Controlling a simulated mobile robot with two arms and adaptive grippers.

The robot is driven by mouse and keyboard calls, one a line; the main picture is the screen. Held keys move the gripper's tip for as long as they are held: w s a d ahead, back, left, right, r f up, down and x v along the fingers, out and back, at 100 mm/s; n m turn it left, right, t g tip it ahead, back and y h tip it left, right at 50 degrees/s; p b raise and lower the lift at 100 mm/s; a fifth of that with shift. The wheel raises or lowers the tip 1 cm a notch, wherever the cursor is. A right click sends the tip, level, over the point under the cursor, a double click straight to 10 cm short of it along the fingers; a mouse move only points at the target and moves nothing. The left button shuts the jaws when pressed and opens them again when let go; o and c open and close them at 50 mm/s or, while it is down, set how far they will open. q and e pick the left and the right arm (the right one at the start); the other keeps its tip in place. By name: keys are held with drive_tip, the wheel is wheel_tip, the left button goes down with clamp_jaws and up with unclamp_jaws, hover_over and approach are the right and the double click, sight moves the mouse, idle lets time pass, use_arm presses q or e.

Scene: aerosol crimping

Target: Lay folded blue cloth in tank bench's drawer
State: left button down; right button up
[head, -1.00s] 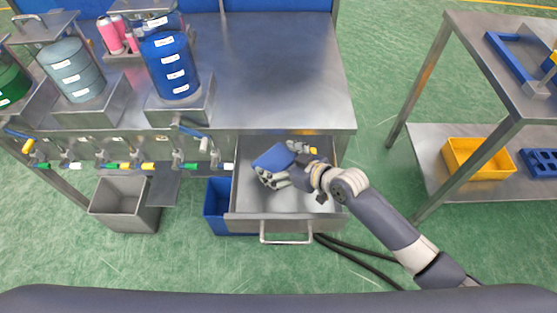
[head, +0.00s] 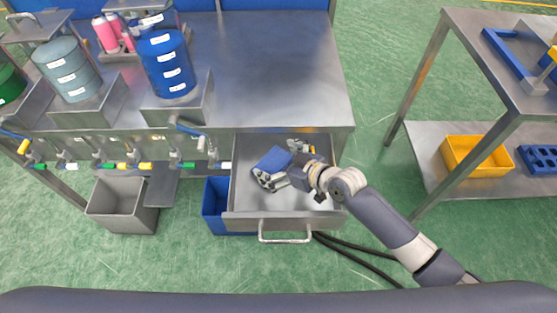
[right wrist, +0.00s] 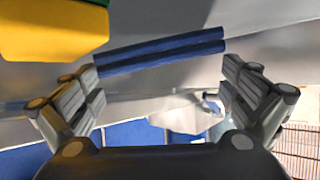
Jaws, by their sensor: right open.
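The folded blue cloth (head: 272,160) lies inside the open drawer (head: 252,196) of the tank bench (head: 262,75), towards the drawer's back left. My right gripper (head: 268,179) is inside the drawer beside the cloth, with its fingers overlapping the cloth's near edge in the head view. In the right wrist view the right gripper (right wrist: 165,92) has its fingers spread wide, and the cloth's folded edge (right wrist: 160,52) shows as two blue layers just beyond the fingertips. The left gripper is not in view.
A yellow object (right wrist: 50,28) lies at the upper left of the right wrist view. A blue bin (head: 212,203) and a grey bin (head: 122,205) stand below the bench, left of the drawer. A shelf unit with a yellow bin (head: 477,157) stands at right. The drawer's right side is mostly bare.

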drive_tip(key=shift+r, duration=0.2)
drive_tip(key=v, duration=1.2)
drive_tip(key=shift+r+p, duration=0.3)
drive_tip(key=shift+p, duration=0.1)
